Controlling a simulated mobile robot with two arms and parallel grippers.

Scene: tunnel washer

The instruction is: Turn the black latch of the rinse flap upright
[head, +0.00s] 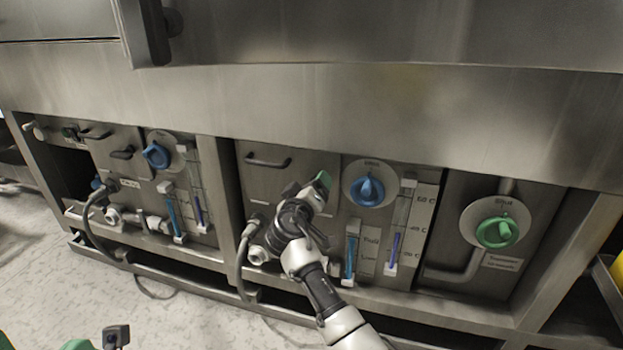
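My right gripper (320,184), with a green fingertip, is at the middle flap (262,184), near its upper right part. It covers that area, so any latch there is hidden, and I cannot tell whether it touches one. Its finger opening is not clear. The left flap (105,158) shows a black latch (122,153) lying about level. The flap labels are too small or hidden to read, so I cannot tell which is the rinse flap. My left gripper (40,343) is cut off at the bottom left; two green tips show apart with nothing seen between them.
Blue dials (367,190) stand beside each flap, and a green dial (497,232) is at the right. Glass gauge tubes (352,254), a black hose (243,262) and a steel frame post (226,190) are close to my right arm. The floor (60,300) at left is open.

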